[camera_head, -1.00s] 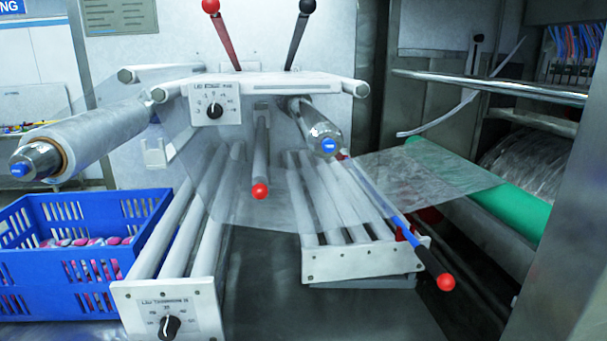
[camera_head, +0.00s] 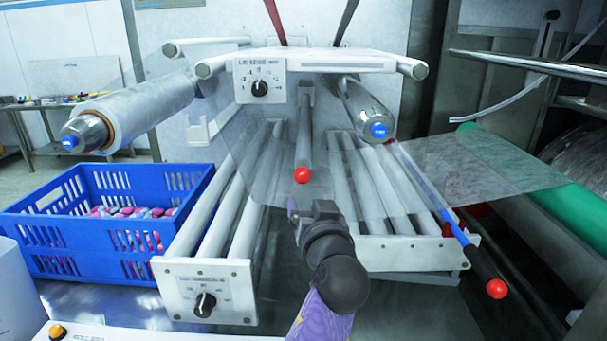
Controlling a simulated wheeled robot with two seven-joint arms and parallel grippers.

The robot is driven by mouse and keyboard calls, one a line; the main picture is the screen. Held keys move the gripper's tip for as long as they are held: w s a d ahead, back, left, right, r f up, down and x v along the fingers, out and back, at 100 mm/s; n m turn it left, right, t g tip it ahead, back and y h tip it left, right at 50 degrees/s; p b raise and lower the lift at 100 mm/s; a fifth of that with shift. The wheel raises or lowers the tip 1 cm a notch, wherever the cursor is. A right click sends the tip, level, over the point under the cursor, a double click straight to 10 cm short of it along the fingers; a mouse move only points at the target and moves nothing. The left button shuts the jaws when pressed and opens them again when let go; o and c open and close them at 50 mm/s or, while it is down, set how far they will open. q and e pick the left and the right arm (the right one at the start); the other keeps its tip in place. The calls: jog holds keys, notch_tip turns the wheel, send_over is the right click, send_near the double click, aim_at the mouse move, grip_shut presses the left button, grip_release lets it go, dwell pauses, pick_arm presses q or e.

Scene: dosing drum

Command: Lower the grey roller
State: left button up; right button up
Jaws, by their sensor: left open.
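A grey roller (camera_head: 304,125) with a red ball (camera_head: 303,175) on its near end sticks out from the middle of the machine, under the upper dial plate. Clear film hangs around and behind it. My left gripper (camera_head: 293,206) is just below the red ball and slightly left of it, apart from it as far as I can see. Its jaws are open and empty, seen nearly edge-on. My dark wrist hides part of the lower rollers. My right gripper is out of view.
Lower white rollers flank the gap, with a dial plate (camera_head: 206,291) at left. A blue-and-black lever (camera_head: 481,263) with a red ball juts out at right. A film reel (camera_head: 140,112) and blue crate (camera_head: 100,225) of small packs stand left. A green roller (camera_head: 570,205) is at right.

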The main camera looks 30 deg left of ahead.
aim_at(304, 180)
pick_arm(q)
jog(key=x, duration=0.3)
jog(key=r+x, duration=0.1)
jog(key=x, duration=0.6)
jog(key=shift+w+a+r, duration=0.1)
jog(key=shift+r, duration=0.2)
grip_shut()
